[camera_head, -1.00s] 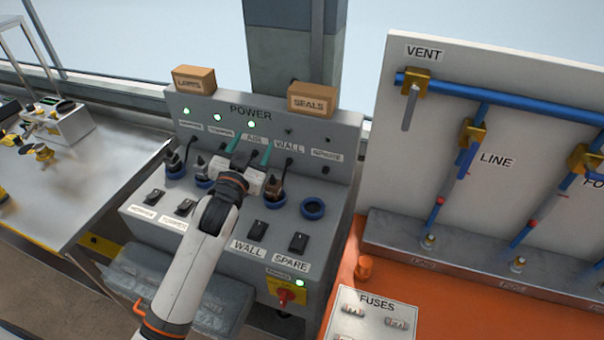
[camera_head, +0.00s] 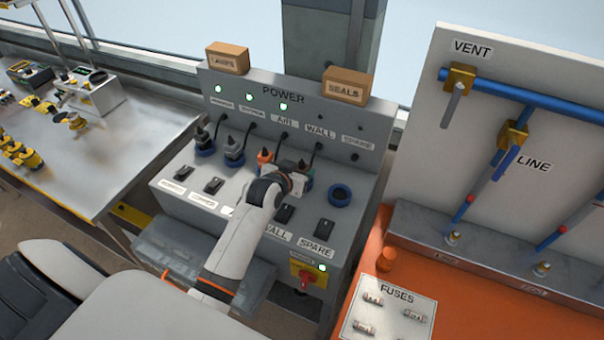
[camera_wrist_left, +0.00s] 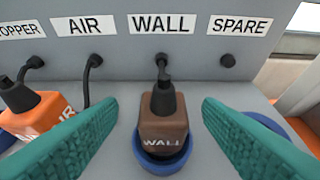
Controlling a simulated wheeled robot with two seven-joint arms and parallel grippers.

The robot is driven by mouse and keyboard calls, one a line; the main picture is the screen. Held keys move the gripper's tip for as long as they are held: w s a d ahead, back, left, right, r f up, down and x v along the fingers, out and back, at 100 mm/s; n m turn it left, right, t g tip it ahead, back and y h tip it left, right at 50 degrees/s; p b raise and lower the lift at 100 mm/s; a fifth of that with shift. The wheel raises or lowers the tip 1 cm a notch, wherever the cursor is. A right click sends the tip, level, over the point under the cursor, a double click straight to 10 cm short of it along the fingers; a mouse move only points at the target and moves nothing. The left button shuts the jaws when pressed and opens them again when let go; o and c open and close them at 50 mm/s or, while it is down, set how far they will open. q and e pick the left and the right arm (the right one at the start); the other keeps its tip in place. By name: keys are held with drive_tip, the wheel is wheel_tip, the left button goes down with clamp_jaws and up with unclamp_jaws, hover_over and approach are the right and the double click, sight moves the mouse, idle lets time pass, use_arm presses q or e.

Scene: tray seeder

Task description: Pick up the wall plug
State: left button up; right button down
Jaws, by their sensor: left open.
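The wall plug (camera_wrist_left: 163,128) is a brown block marked WALL, with a dark cable top. It sits upright in a blue ring socket (camera_wrist_left: 163,163) below the WALL label. My left gripper (camera_wrist_left: 160,104) is open, with its teal fingers on either side of the plug and a gap to each side. In the head view my left gripper (camera_head: 296,181) is at the wall plug's place on the grey power panel and hides most of the plug. My right gripper is in neither view.
The orange air plug (camera_wrist_left: 38,115) stands close to the left finger. An empty blue spare socket (camera_head: 340,194) lies to the right. Switches (camera_head: 284,214) line the panel front. Boxes marked LAMPS (camera_head: 227,58) and SEALS (camera_head: 347,84) stand on top.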

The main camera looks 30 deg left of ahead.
sight(301, 169)
use_arm(q)
drive_tip(key=shift+w+f, duration=0.15)
drive_tip(key=shift+w, duration=0.25)
drive_tip(key=p+x, duration=0.1)
drive_tip(key=x, duration=0.2)
drive_tip(key=shift+w+d+f, duration=0.1)
drive_tip(key=shift+w+f, duration=0.3)
drive_tip(key=shift+w, duration=0.05)
drive_tip(key=c, duration=1.1)
drive_tip(key=shift+c, duration=0.2)
drive_tip(key=shift+r, duration=0.1)
